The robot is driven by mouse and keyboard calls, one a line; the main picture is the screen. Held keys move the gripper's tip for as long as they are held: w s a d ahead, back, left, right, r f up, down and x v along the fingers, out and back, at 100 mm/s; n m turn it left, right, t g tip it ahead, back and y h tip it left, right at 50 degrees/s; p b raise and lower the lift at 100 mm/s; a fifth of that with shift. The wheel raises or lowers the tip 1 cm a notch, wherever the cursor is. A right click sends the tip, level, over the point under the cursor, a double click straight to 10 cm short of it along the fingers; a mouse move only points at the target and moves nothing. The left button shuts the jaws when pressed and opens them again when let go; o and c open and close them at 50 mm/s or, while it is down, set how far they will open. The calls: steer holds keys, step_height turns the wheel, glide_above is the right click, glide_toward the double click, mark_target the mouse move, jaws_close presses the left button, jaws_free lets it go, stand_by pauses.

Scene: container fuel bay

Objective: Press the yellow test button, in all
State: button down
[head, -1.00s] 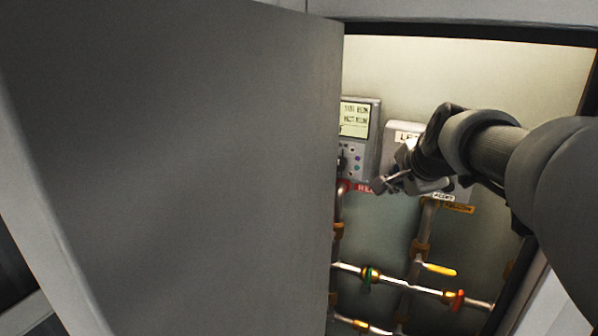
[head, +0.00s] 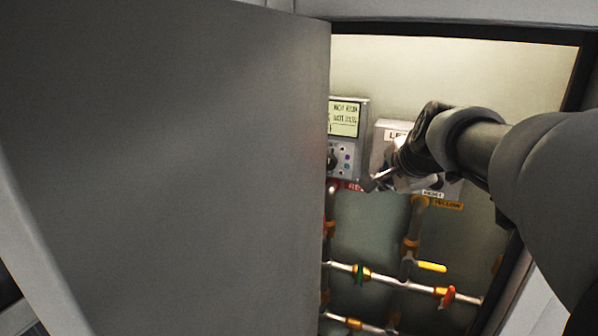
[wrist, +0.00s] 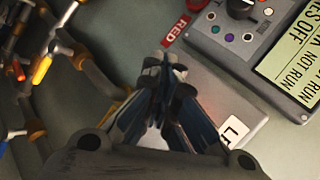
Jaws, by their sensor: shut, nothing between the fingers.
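My gripper (head: 371,184) is shut and empty, in front of the lower left part of a pale box lettered "LE" (head: 386,142). The wrist view shows its fingertips (wrist: 165,62) together over the edge of that box (wrist: 237,122), whose lettering is partly cut off. I cannot tell whether the tips touch anything. A grey panel with a screen (head: 345,119) stands left of the box. In the wrist view this panel (wrist: 222,52) has a dark knob and several small coloured buttons. I cannot make out a yellow button; my gripper hides part of the box.
A grey door (head: 170,170) stands open at left and covers part of the bay.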

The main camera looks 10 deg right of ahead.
steer(key=shift+s+a, duration=0.4)
steer(key=shift+s, duration=0.2)
steer(key=s+a, duration=0.1)
steer(key=s, duration=0.1)
steer(key=s+a+b, duration=0.1)
steer(key=s, duration=0.1)
steer(key=shift+s+a, duration=0.1)
steer(key=shift+a, duration=0.25)
stand_by(0.5)
